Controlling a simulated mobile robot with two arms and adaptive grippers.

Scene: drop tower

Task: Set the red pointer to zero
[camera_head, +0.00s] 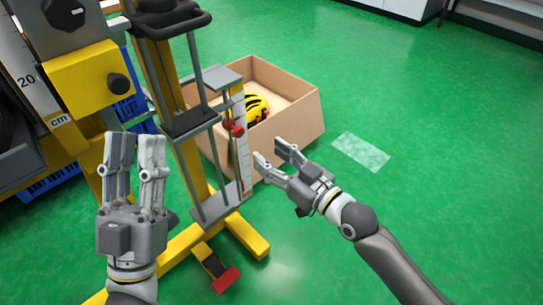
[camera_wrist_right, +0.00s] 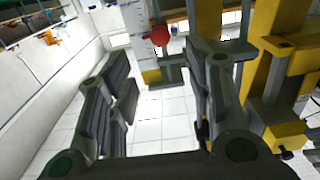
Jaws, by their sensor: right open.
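The red pointer (camera_head: 234,128) sits on the upright white scale (camera_head: 242,165) of the yellow and grey tower. In the right wrist view, the pointer's round red knob (camera_wrist_right: 160,36) shows at the top, beside the scale (camera_wrist_right: 137,40). My right gripper (camera_head: 269,151) is open and empty, to the right of and below the pointer, with its fingers aimed toward the scale. In the right wrist view, the knob lies beyond the space between the fingers. My left gripper (camera_head: 136,140) points upward, apparently open and empty, left of the pointer and near the tower.
A cardboard box (camera_head: 300,115) with a yellow and black helmet (camera_head: 255,108) stands behind the scale. Grey guide rods (camera_head: 211,165) rise left of the scale. Yellow feet (camera_head: 246,236) and a red pedal (camera_head: 226,280) lie low.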

